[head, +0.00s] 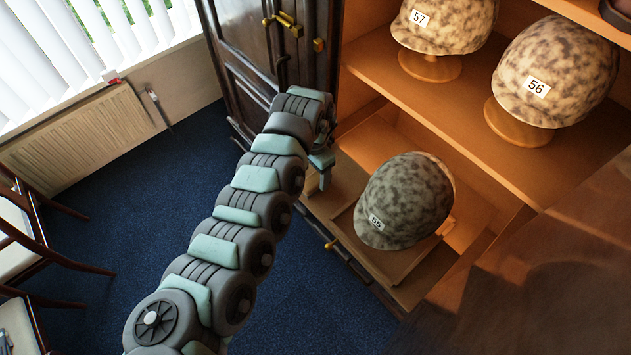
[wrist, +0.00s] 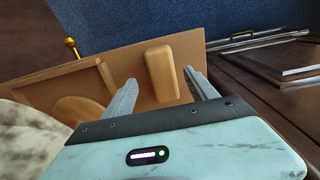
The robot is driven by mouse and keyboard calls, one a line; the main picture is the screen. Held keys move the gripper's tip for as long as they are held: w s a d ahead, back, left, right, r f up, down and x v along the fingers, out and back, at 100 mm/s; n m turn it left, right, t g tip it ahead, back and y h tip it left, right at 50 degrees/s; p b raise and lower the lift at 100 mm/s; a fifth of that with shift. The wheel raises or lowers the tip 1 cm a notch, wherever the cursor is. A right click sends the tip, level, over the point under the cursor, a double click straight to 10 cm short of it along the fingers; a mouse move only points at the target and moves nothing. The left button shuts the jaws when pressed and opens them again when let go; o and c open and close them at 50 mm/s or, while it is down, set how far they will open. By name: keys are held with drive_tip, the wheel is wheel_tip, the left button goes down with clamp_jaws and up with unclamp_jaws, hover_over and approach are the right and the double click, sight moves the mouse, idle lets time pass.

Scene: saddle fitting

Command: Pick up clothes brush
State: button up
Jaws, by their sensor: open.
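The clothes brush appears to be the light wooden, round-cornered block (wrist: 162,72) in the wrist view. It lies on the wooden board beyond my fingertips, with its bristles not visible. My gripper (wrist: 160,79) is open, its two grey fingers spread to either side of the block in the picture. I cannot tell how much height separates them from it. In the head view my gripper (head: 323,176) points down at the left end of the cabinet's lowest shelf. The brush does not show there; my arm and gripper seem to hide it.
A mottled helmet marked 55 (head: 405,200) stands right of my gripper on the low shelf. Helmets 57 (head: 445,24) and 56 (head: 556,72) are on the shelf above. The dark cabinet door (head: 238,62) stands open on the left. Blue carpet (head: 165,185) lies clear.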

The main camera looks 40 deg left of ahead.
sight(315, 178)
drive_tip(key=f, duration=0.1)
drive_tip(key=w+f, duration=0.1)
drive_tip(key=f, duration=0.1)
drive_tip(key=shift+a+f, duration=0.15)
drive_tip(key=shift+s+f, duration=0.1)
drive_tip(key=shift+f, duration=0.4)
drive_tip(key=shift+c, duration=0.5)
clamp_jaws()
